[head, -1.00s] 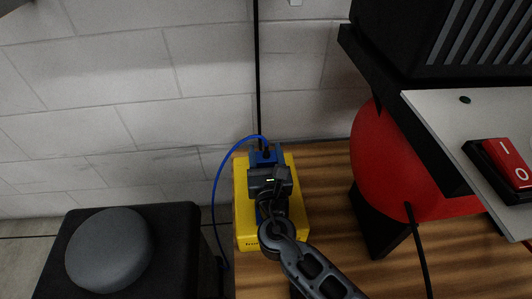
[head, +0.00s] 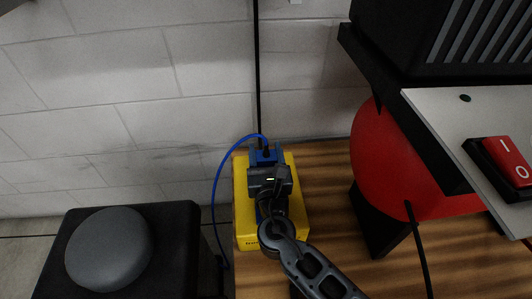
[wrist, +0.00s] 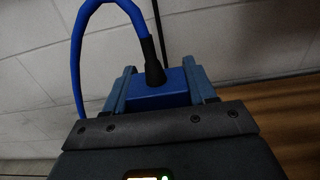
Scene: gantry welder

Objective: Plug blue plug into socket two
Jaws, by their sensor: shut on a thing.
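The blue plug (wrist: 160,91) is between the two fingers of my gripper (wrist: 162,86), with its black cable sleeve and blue cable standing up from its top. In the head view my gripper (head: 266,157) is shut on the plug (head: 264,156) at the back part of a yellow box-like unit (head: 241,207). The gripper body and my arm cover the middle of this unit. No socket opening shows, and the plug's underside is hidden, so I cannot tell whether it sits in a socket.
The yellow unit stands on a wooden top (head: 325,164) against a white block wall (head: 150,80). A red tank (head: 385,160) and a panel with a red switch (head: 507,160) are at the right. A black box with a grey round top (head: 108,248) is at the left.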

